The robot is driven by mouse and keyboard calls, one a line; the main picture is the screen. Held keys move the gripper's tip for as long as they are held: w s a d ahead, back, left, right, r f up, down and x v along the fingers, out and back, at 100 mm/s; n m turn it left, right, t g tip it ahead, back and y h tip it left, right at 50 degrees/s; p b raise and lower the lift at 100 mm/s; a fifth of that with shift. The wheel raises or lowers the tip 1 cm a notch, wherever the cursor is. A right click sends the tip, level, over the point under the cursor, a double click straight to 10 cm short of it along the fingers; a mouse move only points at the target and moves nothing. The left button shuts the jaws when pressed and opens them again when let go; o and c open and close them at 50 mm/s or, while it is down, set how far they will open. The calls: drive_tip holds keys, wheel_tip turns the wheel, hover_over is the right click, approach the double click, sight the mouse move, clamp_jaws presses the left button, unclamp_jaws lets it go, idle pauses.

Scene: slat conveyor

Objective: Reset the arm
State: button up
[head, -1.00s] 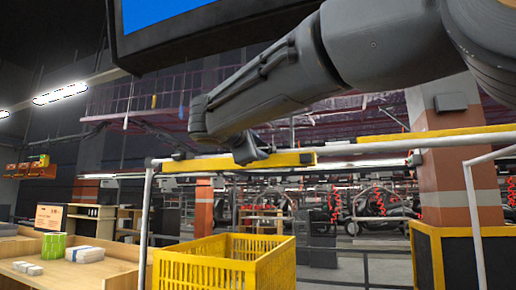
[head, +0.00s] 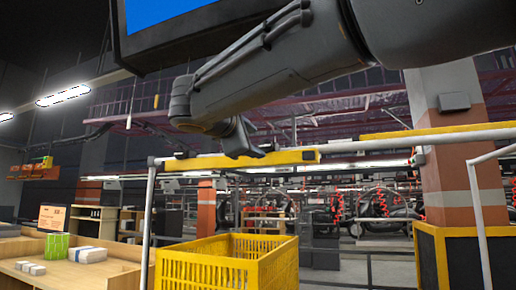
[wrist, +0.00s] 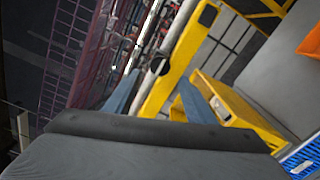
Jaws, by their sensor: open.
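My arm reaches in from the upper right of the head view and ends in my gripper (head: 240,140), just in front of a yellow bar on a white frame. In the wrist view my gripper (wrist: 160,100) shows two blue-grey fingers spread apart, with nothing between them but the background. A yellow slatted crate (head: 225,265) stands below my gripper in the head view.
The white pipe frame with a yellow bar (head: 290,158) crosses close to my gripper. A wooden table (head: 90,268) at left bears a green container (head: 57,246) and white packets (head: 88,255). A pillar (head: 455,150) stands at right.

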drive_tip(key=shift+v, duration=1.05)
drive_tip(key=s+d+f+m+g+y, duration=0.1)
drive_tip(key=d+f+m+g, duration=0.4)
drive_tip(key=f, duration=1.4)
drive_tip(key=d+f+g+y, duration=0.1)
drive_tip(key=d+f+g, duration=0.4)
drive_tip(key=d+f, duration=0.95)
drive_tip(key=s+d+f+m+g+y, duration=0.2)
drive_tip(key=s+f+m, duration=0.4)
drive_tip(key=s+f, duration=0.5)
drive_tip(key=s+d+f+m+g+y+p, duration=0.1)
drive_tip(key=s+f+m+g, duration=0.4)
drive_tip(key=s+f, duration=0.7)
wheel_tip(320, 180, down, 6)
drive_tip(key=shift+d+f+m+y, duration=0.1)
drive_tip(key=shift+d+m+y, duration=0.45)
drive_tip(key=shift+m, duration=0.45)
